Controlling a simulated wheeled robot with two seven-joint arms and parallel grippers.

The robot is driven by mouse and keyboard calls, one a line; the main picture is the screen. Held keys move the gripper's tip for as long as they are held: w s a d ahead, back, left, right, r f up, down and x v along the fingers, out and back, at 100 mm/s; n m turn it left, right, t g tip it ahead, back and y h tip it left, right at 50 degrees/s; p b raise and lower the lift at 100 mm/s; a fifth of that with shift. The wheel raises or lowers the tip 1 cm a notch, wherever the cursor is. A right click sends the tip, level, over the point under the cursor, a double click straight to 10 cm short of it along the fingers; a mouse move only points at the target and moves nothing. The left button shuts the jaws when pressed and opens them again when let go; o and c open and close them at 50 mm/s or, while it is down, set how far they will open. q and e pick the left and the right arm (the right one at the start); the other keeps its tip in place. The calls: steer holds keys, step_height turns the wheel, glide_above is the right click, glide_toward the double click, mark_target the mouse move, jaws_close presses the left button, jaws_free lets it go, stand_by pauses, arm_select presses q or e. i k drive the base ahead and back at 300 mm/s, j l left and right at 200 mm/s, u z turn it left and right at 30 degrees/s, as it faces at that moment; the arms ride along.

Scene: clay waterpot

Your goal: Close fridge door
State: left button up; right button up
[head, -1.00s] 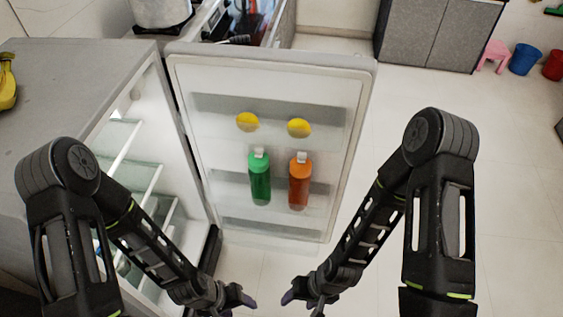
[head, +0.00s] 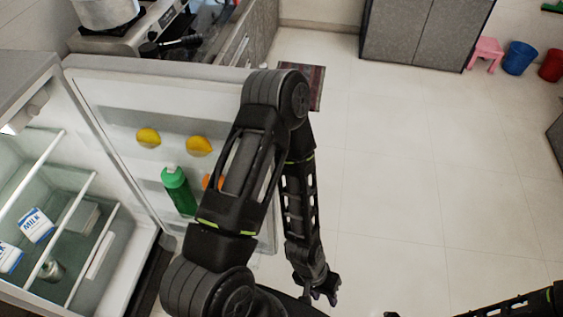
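The fridge door (head: 110,100) stands wide open at the left, its inner side with shelves facing me. The open fridge (head: 70,180) is beside it at the far left, with its lit glass shelves showing. My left arm crosses in front of the door's right part and hides some of it. My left gripper (head: 322,292) is low, to the right of the door's lower corner, over the floor. It is empty, its fingers look apart, and it seems clear of the door. My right arm shows only at the bottom right; a dark tip at the bottom edge may be its gripper.
The door shelves hold a green bottle (head: 179,191), yellow fruits (head: 198,146) and a mostly hidden orange bottle. Milk cartons (head: 36,225) stand inside the fridge. A stove counter (head: 130,40) is behind the door. A grey cabinet (head: 420,30) stands at the back. Open tiled floor (head: 420,180) lies right.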

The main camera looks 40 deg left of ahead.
mark_target(121, 96)
steer(key=i+l+z, duration=0.2)
steer(key=i, duration=0.25)
steer(key=i+l+z, duration=0.25)
steer(key=i, duration=0.25)
steer(key=i+u, duration=0.25)
steer(key=u, duration=0.15)
steer(key=i+l+u, duration=0.1)
steer(key=i+u, duration=0.3)
steer(key=i+l+u, duration=0.1)
steer(key=u, duration=0.3)
steer(key=i+u, duration=0.15)
steer(key=u, duration=0.3)
steer(key=i+u, duration=0.2)
steer(key=u, duration=0.25)
steer(key=i+u, duration=0.15)
steer(key=u, duration=0.3)
steer(key=i+l+u, duration=0.15)
steer(key=u, duration=0.35)
steer(key=i+l+u, duration=0.1)
steer(key=u, duration=0.35)
steer(key=i+l+u, duration=0.1)
steer(key=l+u, duration=0.2)
steer(key=u, duration=0.15)
steer(key=i+l+u, duration=0.2)
steer(key=u, duration=0.25)
steer(key=i+l+u, duration=0.15)
steer(key=u, duration=0.3)
steer(key=l, duration=0.1)
